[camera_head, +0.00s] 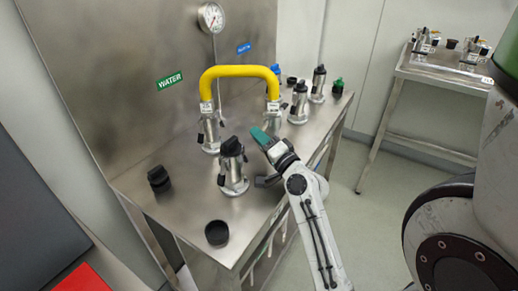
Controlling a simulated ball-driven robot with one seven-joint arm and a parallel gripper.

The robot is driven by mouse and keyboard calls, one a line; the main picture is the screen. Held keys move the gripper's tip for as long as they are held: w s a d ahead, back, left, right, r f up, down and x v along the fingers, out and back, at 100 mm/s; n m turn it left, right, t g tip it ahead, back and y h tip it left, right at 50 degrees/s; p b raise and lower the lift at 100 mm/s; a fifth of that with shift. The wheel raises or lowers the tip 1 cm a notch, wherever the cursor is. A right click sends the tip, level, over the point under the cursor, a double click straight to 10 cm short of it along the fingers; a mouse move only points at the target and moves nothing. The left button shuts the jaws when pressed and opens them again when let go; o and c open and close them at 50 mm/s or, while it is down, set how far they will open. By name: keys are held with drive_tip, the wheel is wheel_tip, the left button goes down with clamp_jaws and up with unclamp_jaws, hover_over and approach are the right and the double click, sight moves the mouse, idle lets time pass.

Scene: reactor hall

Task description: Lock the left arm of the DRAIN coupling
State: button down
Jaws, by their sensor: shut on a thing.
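A steel coupling (234,178) with a black cap stands upright at the front middle of the bench. No DRAIN label can be read on it, so I cannot tell whether it is the DRAIN coupling. A short dark arm (221,180) hangs at its left side. A yellow hose (240,72) arches between two steel couplings behind, with small white tags too small to read.
Loose black caps (217,233) and (159,180) lie on the steel bench (185,210) at the front and left. More couplings (299,104) stand at the back right. A side table (440,75) is far right.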

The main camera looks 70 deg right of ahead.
drive_tip(key=shift+d+f+n+b, duration=0.1)
drive_tip(key=shift+f+n+b, duration=0.2)
drive_tip(key=shift+n+b, duration=0.6)
drive_tip(key=shift+m, duration=0.3)
drive_tip(key=c, duration=1.2)
unclamp_jaws()
drive_tip(key=shift+s, duration=0.1)
drive_tip(key=b+v, duration=0.3)
drive_tip(key=v, duration=0.7)
drive_tip(key=shift+f, duration=0.15)
drive_tip(key=shift+s, duration=0.3)
